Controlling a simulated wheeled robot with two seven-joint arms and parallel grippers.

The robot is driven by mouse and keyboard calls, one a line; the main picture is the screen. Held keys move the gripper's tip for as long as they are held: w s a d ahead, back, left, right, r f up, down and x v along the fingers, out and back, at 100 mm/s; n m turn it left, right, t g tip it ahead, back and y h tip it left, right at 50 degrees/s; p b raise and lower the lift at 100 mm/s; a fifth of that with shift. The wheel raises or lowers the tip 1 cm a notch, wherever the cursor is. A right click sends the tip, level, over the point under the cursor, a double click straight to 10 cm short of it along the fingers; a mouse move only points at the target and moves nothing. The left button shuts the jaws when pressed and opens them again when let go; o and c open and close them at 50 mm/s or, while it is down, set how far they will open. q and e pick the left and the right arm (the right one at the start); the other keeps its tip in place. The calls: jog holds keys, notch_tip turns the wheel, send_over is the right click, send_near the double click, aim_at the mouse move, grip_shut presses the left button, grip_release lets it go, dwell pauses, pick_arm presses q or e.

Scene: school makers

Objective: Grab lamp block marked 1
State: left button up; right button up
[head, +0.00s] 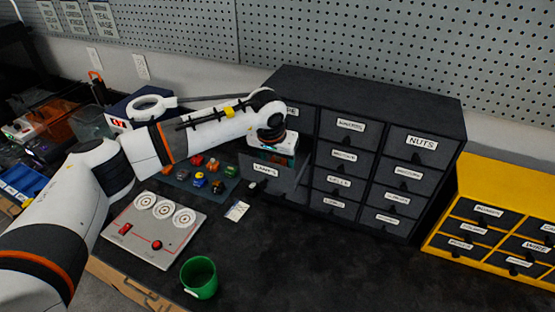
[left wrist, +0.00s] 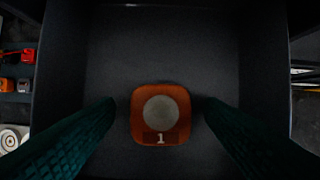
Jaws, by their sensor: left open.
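The lamp block marked 1 (left wrist: 160,114) is an orange rounded square with a pale grey disc on top. It lies on the dark floor of an open drawer in the left wrist view. My left gripper (left wrist: 157,105) is open, with one dark green finger on each side of the block. In the head view, my left gripper (head: 275,157) reaches down into the pulled-out drawer labelled LAMPS (head: 266,172). The block is hidden there by the drawer front and my gripper. My right gripper is not in view.
The drawer belongs to a dark cabinet (head: 385,155) with several labelled drawers. A board with three round sockets (head: 155,228), a green cup (head: 199,278) and a tray of coloured blocks (head: 190,178) are nearby. A yellow drawer unit (head: 470,182) stands at right. The front right tabletop is clear.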

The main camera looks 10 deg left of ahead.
pick_arm(q)
jog(key=c, duration=1.1)
jog(key=shift+o, duration=0.2)
